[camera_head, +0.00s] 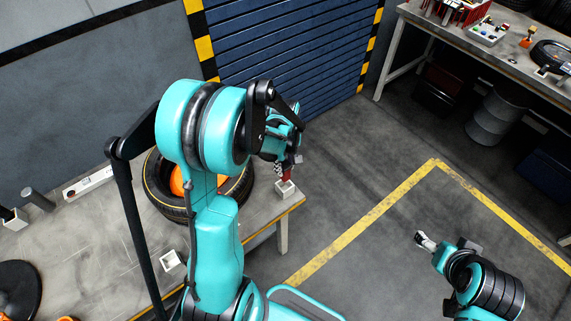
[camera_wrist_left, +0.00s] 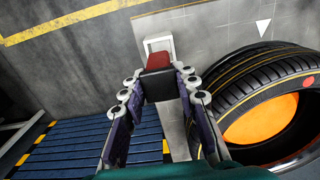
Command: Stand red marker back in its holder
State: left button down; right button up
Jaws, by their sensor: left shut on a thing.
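My left gripper (camera_head: 285,160) is shut on the red marker (camera_head: 287,174) and holds it over the small white square holder (camera_head: 285,190) at the table corner. In the left wrist view the marker shows a dark part between the fingers (camera_wrist_left: 159,86) and a red part (camera_wrist_left: 158,61) beyond them. The red part overlaps the holder's white rim (camera_wrist_left: 146,45). I cannot tell whether its end is inside the opening or just above it. My right gripper (camera_head: 425,242) is far from these, over the floor; its finger opening is unclear.
A tyre (camera_head: 168,207) with an orange centre lies on the table (camera_head: 105,245) close to the holder. Another white square holder (camera_head: 172,261) stands nearer me. A power strip (camera_head: 88,182) lies at the back left. A blue shutter (camera_head: 290,50) stands behind; open floor lies to the right.

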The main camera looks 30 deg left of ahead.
pick_arm(q)
jog(key=shift+a+f+b, duration=0.1)
jog(key=shift+f+b, duration=2.15)
jog(key=shift+f, duration=0.6)
jog(key=c, duration=1.1)
grip_release()
jog(key=shift+o, duration=0.2)
notch_tip(320, 180, up, 12)
jog(key=shift+r, duration=0.1)
